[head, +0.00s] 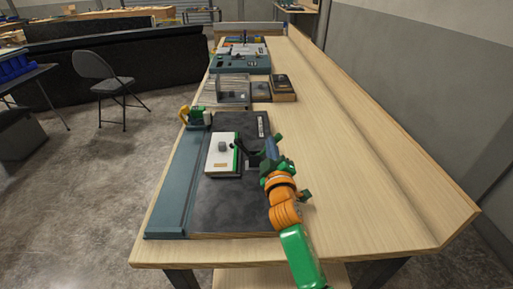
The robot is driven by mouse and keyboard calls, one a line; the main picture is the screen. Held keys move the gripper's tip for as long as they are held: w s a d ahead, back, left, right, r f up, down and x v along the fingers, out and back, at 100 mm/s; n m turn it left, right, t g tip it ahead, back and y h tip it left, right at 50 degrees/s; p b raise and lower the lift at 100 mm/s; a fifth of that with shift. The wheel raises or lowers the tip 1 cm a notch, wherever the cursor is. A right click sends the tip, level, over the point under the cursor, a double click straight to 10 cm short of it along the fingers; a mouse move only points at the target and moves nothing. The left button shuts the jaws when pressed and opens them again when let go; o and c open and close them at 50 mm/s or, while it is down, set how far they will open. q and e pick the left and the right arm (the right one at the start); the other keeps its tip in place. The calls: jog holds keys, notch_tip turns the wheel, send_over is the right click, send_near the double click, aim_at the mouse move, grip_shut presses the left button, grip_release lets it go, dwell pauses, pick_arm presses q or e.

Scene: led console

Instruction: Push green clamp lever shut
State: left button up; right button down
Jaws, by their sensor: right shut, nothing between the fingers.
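A dark board (235,212) lies on the wooden bench, with a blue-grey rail (178,190) along its left side. A small green and yellow clamp-like part (195,116) sits at the far end of the rail; its lever's angle is too small to tell. A white block (221,160) with a green right edge and a grey knob lies on the board. My right gripper (241,151) is shut and empty, beside the right edge of the white block. I cannot tell whether it touches the block. My left gripper is not in view.
Clear and grey trays (233,90) and small dark boxes (283,88) stand beyond the board. A teal console (240,64) is farther back. The bench top (345,150) to the right is clear up to its raised wooden edge. A folding chair (103,80) stands on the floor at left.

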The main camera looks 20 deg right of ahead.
jog(key=d+m, duration=0.1)
jog(key=f+m+b, duration=0.1)
jog(key=m, duration=0.1)
jog(key=d+f+m, duration=0.1)
jog(key=m, duration=0.1)
jog(key=shift+s+d+f+b, duration=0.2)
jog(key=shift+s+d+b, duration=0.15)
jog(key=shift+s, duration=0.05)
jog(key=shift+d+f, duration=0.1)
dwell(0.4)
